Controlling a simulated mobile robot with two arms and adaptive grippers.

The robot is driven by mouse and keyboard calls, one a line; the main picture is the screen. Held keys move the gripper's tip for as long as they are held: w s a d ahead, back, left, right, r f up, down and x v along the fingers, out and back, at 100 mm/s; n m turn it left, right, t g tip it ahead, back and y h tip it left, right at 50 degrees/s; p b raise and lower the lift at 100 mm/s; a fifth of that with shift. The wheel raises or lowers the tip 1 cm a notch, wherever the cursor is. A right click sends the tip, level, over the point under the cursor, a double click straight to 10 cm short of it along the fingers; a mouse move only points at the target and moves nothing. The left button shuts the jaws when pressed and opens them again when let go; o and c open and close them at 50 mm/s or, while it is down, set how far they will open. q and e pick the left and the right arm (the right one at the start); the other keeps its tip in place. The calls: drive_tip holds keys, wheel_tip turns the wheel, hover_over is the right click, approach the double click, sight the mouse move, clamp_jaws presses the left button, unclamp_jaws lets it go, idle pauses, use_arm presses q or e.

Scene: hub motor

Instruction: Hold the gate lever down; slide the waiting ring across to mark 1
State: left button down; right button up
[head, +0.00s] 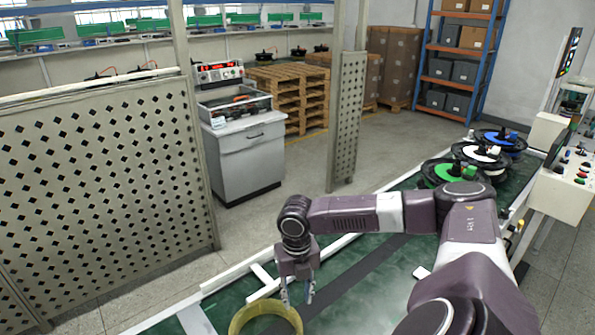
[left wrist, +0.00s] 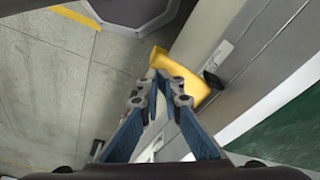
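A yellow ring (head: 242,318) lies on the green conveyor at the bottom of the head view, its near part cut off by the frame. My right gripper (head: 298,300) points down at its far right rim, fingers apart with nothing visible between them; contact with the ring cannot be told. In the left wrist view, a yellow lever (left wrist: 188,82) with a dark end sticks out beside a grey rail. My left gripper (left wrist: 158,80) has its fingertips together at the lever's near left side, seemingly touching it. The left gripper is outside the head view. I cannot make out which mark is number 1.
White bars (head: 262,273) lie across the green conveyor (head: 375,262) near the ring. Green, white and blue reels (head: 481,155) stand farther along it. A perforated fence panel (head: 100,180) stands at left. A control box (head: 568,185) with buttons is at right.

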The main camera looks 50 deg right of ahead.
use_arm(q)
drive_tip(key=shift+s+a+r+p, duration=0.1)
drive_tip(key=shift+s+r+p, duration=0.05)
drive_tip(key=shift+r+p, duration=1.55)
drive_tip(key=shift+s+r+p, duration=0.1)
drive_tip(key=shift+r+p, duration=1.25)
drive_tip(key=shift+p, duration=0.6)
drive_tip(key=shift+s+r, duration=0.15)
drive_tip(key=shift+r, duration=0.8)
